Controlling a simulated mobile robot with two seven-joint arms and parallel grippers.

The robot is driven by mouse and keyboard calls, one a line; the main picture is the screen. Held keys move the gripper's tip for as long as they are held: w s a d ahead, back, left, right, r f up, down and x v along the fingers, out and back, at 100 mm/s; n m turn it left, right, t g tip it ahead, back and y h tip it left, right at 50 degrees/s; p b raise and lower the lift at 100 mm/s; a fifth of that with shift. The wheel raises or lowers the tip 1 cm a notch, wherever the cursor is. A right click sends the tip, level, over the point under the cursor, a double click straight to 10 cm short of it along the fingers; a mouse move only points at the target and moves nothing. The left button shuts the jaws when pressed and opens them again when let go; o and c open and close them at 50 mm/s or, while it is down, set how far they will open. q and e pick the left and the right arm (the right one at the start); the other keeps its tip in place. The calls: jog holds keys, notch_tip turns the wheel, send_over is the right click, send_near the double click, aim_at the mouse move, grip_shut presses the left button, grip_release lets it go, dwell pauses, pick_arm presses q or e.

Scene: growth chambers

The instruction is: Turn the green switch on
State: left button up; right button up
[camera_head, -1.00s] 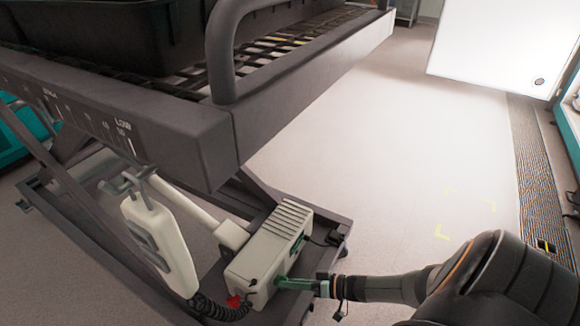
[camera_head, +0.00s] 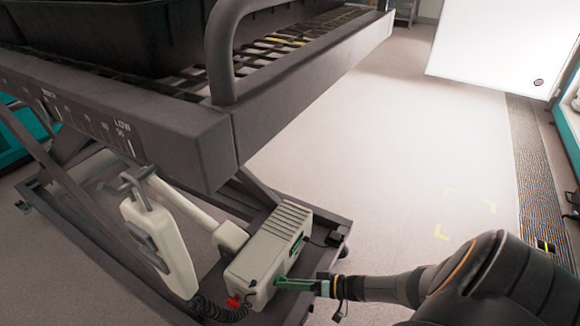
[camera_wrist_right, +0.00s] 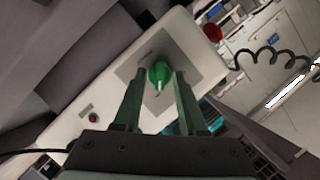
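The green switch (camera_wrist_right: 159,74) is a rounded green knob with a pale pointer, on a grey plate on the pale control box (camera_wrist_right: 180,45). In the head view the box (camera_head: 268,250) sits low on the cart's base, and I cannot make out the switch behind my fingers. My right gripper (camera_wrist_right: 160,82) is open, its two green fingers apart on either side of the knob. I cannot tell whether they touch it. In the head view the right gripper (camera_head: 284,283) reaches the box's front face from the right. My left gripper is not in view.
A red knob (camera_head: 233,301) and a coiled black cable (camera_head: 215,309) are at the box's lower left. A pale hand controller (camera_head: 160,245) hangs left of it. The dark cart frame (camera_head: 180,135) overhangs the box. The floor (camera_head: 390,180) to the right is clear.

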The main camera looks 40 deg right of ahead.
jog(key=p+v, duration=0.2)
jog(key=v, duration=1)
jog(key=shift+s+d+r, duration=0.15)
jog(key=shift+s, duration=0.05)
dwell(0.4)
